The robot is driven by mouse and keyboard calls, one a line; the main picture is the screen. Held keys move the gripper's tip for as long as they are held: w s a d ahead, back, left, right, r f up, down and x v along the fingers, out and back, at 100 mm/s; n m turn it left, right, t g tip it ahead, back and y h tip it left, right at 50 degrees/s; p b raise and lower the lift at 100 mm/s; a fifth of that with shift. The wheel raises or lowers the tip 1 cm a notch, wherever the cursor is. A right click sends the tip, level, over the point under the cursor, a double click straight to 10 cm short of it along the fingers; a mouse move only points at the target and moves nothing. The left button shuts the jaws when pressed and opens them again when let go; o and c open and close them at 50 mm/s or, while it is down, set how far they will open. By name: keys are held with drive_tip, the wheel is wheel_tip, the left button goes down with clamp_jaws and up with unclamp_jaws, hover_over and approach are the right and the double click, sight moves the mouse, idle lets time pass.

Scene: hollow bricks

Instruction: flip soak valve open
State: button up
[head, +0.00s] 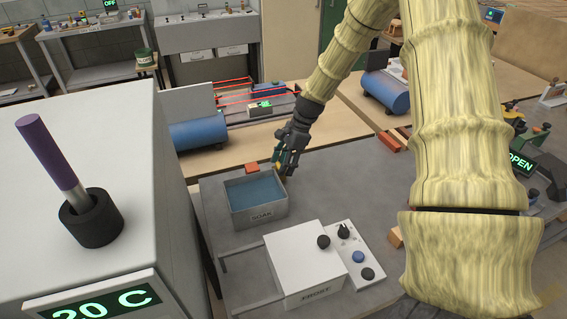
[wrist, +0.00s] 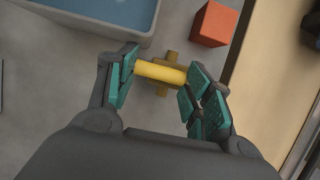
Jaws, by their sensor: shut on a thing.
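The soak tank (head: 257,205) is a grey open box of blue water with a SOAK label, on the grey table in the head view. Its corner also shows at the top left of the wrist view (wrist: 120,32). The valve has a yellow handle (wrist: 160,72) on a brass-coloured body (wrist: 171,59), beside the tank. My gripper (wrist: 161,82) has its teal-padded fingers on either end of the yellow handle, shut on it. In the head view my gripper (head: 283,168) is at the tank's right back corner and hides most of the valve.
An orange-red brick (wrist: 213,24) lies close to the valve. A white FROST box (head: 306,262) and a knob panel (head: 352,255) stand in front of the tank. A large grey cabinet reading 20 C (head: 95,130) stands at left. The table's middle is clear.

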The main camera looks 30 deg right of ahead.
drive_tip(key=n, duration=0.1)
drive_tip(key=n+g+p, duration=0.1)
drive_tip(key=n, duration=0.1)
drive_tip(key=n+g, duration=0.1)
drive_tip(key=n, duration=0.1)
drive_tip(key=shift+w+d+p, duration=0.25)
drive_tip(key=shift+d+p, duration=0.05)
drive_tip(key=shift+d, duration=0.1)
drive_tip(key=n, duration=0.1)
drive_tip(key=n+g, duration=0.1)
drive_tip(key=n, duration=0.2)
drive_tip(key=shift+w+d+h, duration=0.2)
drive_tip(key=shift+w+h, duration=0.1)
drive_tip(key=shift+h, duration=0.1)
drive_tip(key=n, duration=0.1)
drive_tip(key=n+g, duration=0.1)
drive_tip(key=n, duration=0.1)
drive_tip(key=n+h, duration=0.1)
drive_tip(key=n, duration=0.1)
drive_tip(key=shift+w+d+g, duration=0.1)
drive_tip(key=shift+w+g, duration=0.25)
drive_tip(key=shift+g, duration=0.05)
drive_tip(key=shift+w+n+g+h, duration=0.15)
drive_tip(key=shift+n+h, duration=0.2)
drive_tip(key=shift+n, duration=0.6)
drive_tip(key=shift+w+n+g+h, duration=0.15)
drive_tip(key=shift+n+h, duration=0.2)
drive_tip(key=shift+n, duration=0.6)
drive_tip(key=shift+p, duration=0.3)
drive_tip(key=o, duration=1)
